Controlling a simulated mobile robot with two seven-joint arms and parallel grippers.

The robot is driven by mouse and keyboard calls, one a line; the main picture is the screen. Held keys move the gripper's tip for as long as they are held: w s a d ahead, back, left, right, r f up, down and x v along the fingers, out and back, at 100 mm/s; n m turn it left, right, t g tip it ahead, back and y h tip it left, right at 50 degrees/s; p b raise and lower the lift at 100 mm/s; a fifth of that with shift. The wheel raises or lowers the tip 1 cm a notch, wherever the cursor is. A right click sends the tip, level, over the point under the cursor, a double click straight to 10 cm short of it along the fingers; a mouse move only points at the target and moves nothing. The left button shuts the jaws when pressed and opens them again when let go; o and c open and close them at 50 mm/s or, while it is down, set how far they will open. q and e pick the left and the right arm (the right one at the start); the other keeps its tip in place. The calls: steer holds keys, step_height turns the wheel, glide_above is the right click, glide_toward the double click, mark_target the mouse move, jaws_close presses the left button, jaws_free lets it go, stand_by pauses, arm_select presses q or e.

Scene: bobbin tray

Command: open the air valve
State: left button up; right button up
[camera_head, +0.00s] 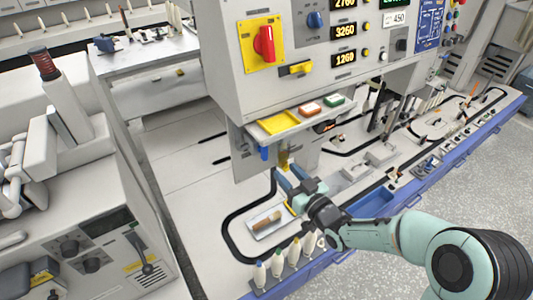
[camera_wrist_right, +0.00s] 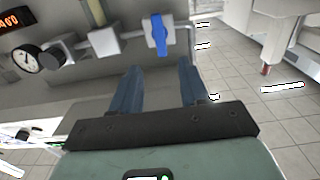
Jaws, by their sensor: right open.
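The air valve has a blue lever handle (camera_wrist_right: 158,35) on a grey pipe, beneath the control cabinet. In the head view the blue handle (camera_head: 264,153) hangs below the cabinet's small shelf. My right gripper (camera_head: 284,174) is below and to the right of it in the head view. In the wrist view the right gripper's two blue fingers (camera_wrist_right: 158,72) are apart with nothing between them. The blue handle lies beyond the fingertips, roughly in line with the gap, and looks untouched. My left gripper is not in view.
A round gauge (camera_wrist_right: 28,58) and fittings sit along the pipe beside the valve. The cabinet (camera_head: 225,85) with a red rotary switch (camera_head: 264,43) overhangs the area. A white tray (camera_head: 268,222) and several bobbins (camera_head: 277,262) stand on the bench below.

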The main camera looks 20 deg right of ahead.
mark_target(266, 151)
steer(key=w, duration=0.3)
steer(key=w+a, duration=0.1)
steer(key=w, duration=0.6)
steer(key=shift+w+a, duration=0.25)
steer(key=shift+a, duration=0.05)
jaws_close()
